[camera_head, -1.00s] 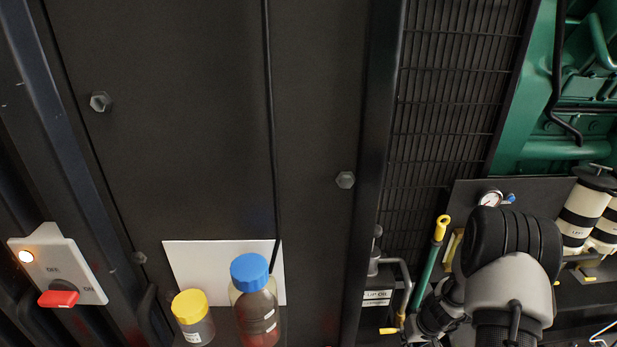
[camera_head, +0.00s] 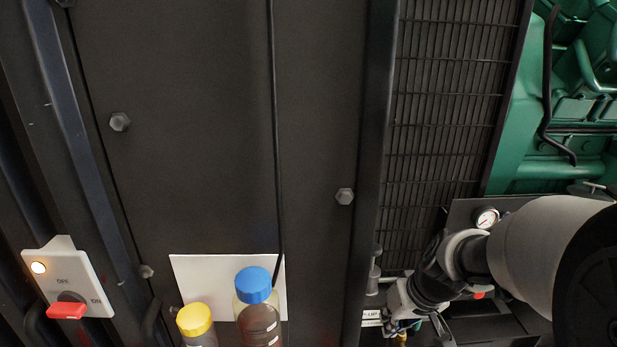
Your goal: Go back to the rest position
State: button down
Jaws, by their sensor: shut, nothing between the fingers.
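My arm comes in from the right edge and reaches left and down to its wrist at the lower right. My gripper (camera_head: 418,322) is at the bottom edge, small and partly cut off, in front of the dark panel's lower right. It looks shut and holds nothing that I can see. Its fingertips are hard to make out.
A blue-capped bottle (camera_head: 257,315) and a yellow-capped jar (camera_head: 196,325) stand by a white plate (camera_head: 200,275). A switch box (camera_head: 68,280) with a red handle and lit lamp is at left. A gauge (camera_head: 486,217) and green engine (camera_head: 560,100) are at right.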

jog(key=s+a+r+h, duration=0.1)
jog(key=s+r, duration=0.4)
jog(key=s, duration=0.5)
jog(key=s+a+r+m+t, duration=0.1)
jog(key=s+r, duration=0.4)
jog(key=s, duration=0.6)
jog(key=shift+a+r+h, duration=0.2)
jog(key=shift+h, duration=0.2)
jog(key=shift+d, duration=0.1)
